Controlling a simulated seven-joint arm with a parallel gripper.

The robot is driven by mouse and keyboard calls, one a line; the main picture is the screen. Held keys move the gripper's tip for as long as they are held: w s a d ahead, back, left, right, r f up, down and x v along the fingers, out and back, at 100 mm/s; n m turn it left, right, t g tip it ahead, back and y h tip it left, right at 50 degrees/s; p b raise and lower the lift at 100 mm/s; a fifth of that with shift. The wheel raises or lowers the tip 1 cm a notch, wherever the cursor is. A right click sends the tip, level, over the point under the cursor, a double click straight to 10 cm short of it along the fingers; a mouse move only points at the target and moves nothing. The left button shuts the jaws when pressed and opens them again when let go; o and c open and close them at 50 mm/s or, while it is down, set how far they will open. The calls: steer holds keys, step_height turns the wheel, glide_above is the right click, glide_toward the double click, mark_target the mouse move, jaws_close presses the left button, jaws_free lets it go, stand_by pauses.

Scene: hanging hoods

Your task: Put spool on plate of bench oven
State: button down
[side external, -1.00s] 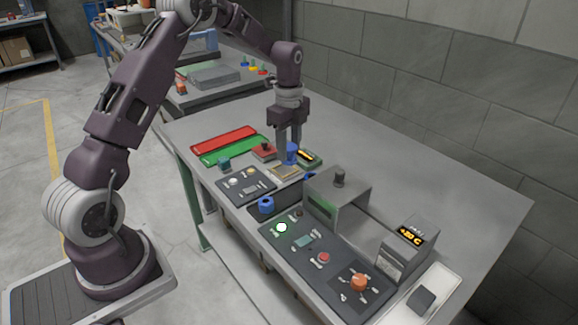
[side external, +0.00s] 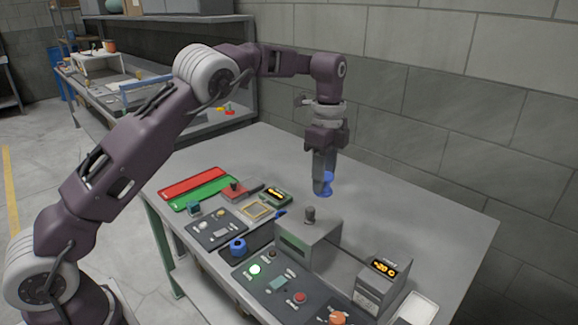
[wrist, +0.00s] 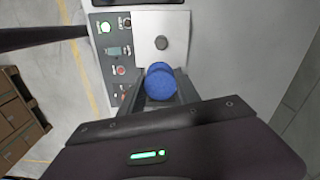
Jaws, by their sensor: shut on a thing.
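My gripper (side external: 322,186) is shut on a blue spool (side external: 328,184) and holds it upright above the bench, behind the grey box-shaped hood. In the wrist view the spool's round blue top (wrist: 160,80) shows between the fingers. The hood (side external: 301,240), with a dark knob on top (side external: 310,214), seems to be the bench oven; it also shows in the wrist view (wrist: 174,20). Its plate is not visible; the hood may hide it. The control panel (side external: 276,284) in front has a lit green button, a red button and an orange knob.
A display box (side external: 382,283) reading about -20 C stands to the right. Red (side external: 194,183) and green (side external: 205,193) trays and small devices lie at left. The bench behind the hood is clear.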

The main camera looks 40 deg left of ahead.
steer(key=d, duration=0.9)
steer(key=shift+m, duration=0.3)
steer(key=shift+w+a+f, duration=0.1)
steer(key=shift+f, duration=9.6)
steer(key=shift+f, duration=0.55)
steer(key=c, duration=0.8)
jaws_free()
